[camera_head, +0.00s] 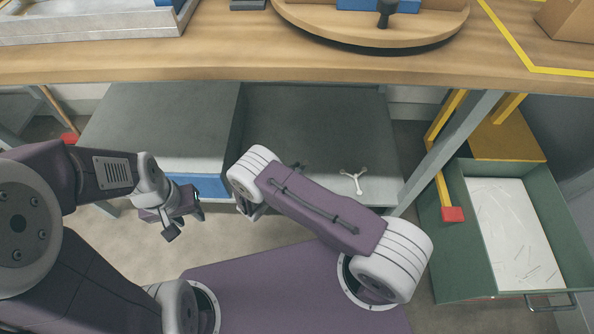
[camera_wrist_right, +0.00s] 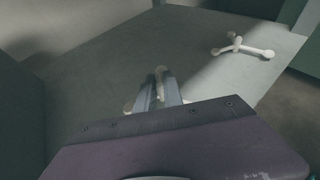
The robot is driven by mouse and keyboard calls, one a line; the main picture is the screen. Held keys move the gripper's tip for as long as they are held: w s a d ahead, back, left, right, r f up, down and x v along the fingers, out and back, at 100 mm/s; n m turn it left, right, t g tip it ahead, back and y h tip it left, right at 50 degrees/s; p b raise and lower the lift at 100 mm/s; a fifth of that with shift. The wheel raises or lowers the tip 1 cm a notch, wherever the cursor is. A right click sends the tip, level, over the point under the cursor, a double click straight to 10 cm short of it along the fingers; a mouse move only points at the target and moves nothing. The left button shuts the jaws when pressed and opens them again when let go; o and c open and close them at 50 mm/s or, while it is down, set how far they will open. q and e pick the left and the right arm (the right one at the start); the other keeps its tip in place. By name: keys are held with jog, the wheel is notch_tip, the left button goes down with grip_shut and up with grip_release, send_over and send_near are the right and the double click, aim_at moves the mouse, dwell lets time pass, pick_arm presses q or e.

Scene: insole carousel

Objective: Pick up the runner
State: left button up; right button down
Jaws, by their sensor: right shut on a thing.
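My right gripper (camera_wrist_right: 160,88) is shut on a small white runner (camera_wrist_right: 160,73) in the right wrist view; its pale ends stick out ahead of and beside the fingers. In the head view my right forearm hides most of this gripper, and the held runner cannot be made out. A second white, three-armed runner (camera_head: 353,179) lies on the grey lower shelf (camera_head: 330,125), right of the forearm. It also shows at the upper right of the wrist view (camera_wrist_right: 242,47), apart from the fingers. My left gripper (camera_head: 186,224) hangs open and empty in front of the shelf.
The wooden tabletop (camera_head: 200,62) overhangs the shelf, with a round turntable (camera_head: 330,22) and a metal tray (camera_head: 95,30) on it. A grey box with a blue front (camera_head: 165,125) stands left of the shelf space. A green drawer (camera_head: 455,240) with a white sheet is at right.

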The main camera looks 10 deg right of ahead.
jog(key=s+d+r+p, duration=0.6)
jog(key=d+r, duration=0.1)
jog(key=d, duration=0.3)
jog(key=shift+r, duration=0.2)
